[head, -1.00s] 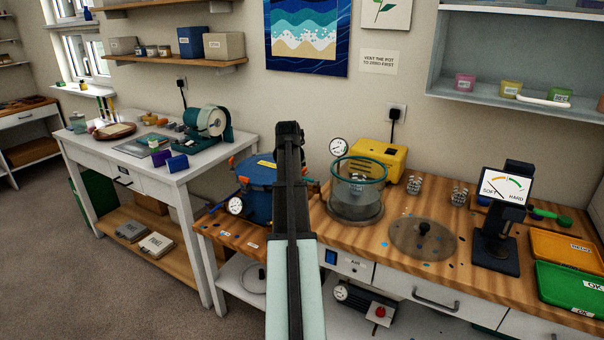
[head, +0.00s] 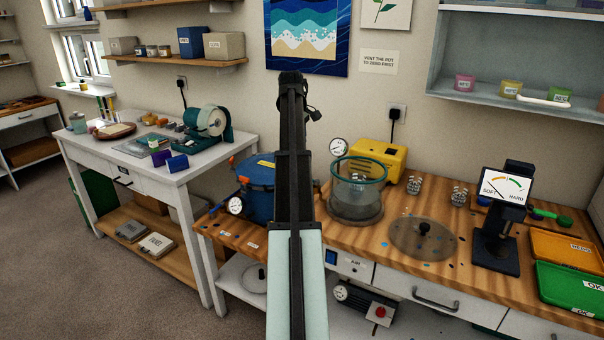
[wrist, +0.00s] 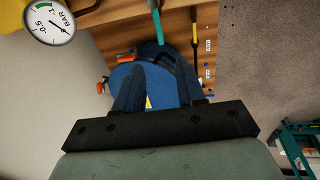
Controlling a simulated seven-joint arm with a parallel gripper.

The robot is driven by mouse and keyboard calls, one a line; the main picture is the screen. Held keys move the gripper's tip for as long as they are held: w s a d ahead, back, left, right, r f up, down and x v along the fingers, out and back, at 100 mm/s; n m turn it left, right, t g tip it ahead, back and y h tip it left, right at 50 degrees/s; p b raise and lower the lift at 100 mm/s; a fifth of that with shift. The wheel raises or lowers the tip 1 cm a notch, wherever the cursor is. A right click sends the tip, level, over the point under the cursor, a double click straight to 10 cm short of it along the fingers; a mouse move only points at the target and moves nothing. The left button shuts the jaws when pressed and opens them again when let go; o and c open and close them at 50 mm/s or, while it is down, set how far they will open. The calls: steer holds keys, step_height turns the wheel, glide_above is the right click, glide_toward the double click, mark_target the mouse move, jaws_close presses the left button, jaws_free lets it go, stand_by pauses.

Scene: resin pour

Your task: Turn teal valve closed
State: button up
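My gripper (head: 292,82) shows edge-on in the head view, raised in front of the back wall above the bench. In the wrist view its two dark fingers (wrist: 157,82) stand apart with a gap between them, and I see nothing held. The blue pot (head: 258,185) with orange clamps stands left of my arm and is partly hidden by it. It also shows beyond the fingers in the wrist view (wrist: 158,98). A teal bar (wrist: 154,20) shows at the top there; I cannot tell whether it is the valve's handle. No teal valve is clear in the head view.
A clear chamber with a teal rim (head: 357,200) stands right of my arm, before a yellow pump (head: 382,158). A round lid (head: 423,238), a hardness gauge stand (head: 497,235) and trays (head: 570,285) lie further right. A dial (wrist: 50,20) shows in the wrist view.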

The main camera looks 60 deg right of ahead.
steer(key=d+f, duration=0.1)
steer(key=f, duration=0.8)
steer(key=d+f, duration=0.1)
steer(key=f, duration=0.3)
steer(key=shift+d+f, duration=0.3)
steer(key=shift+d, duration=0.05)
steer(key=shift+c, duration=0.5)
jaws_close()
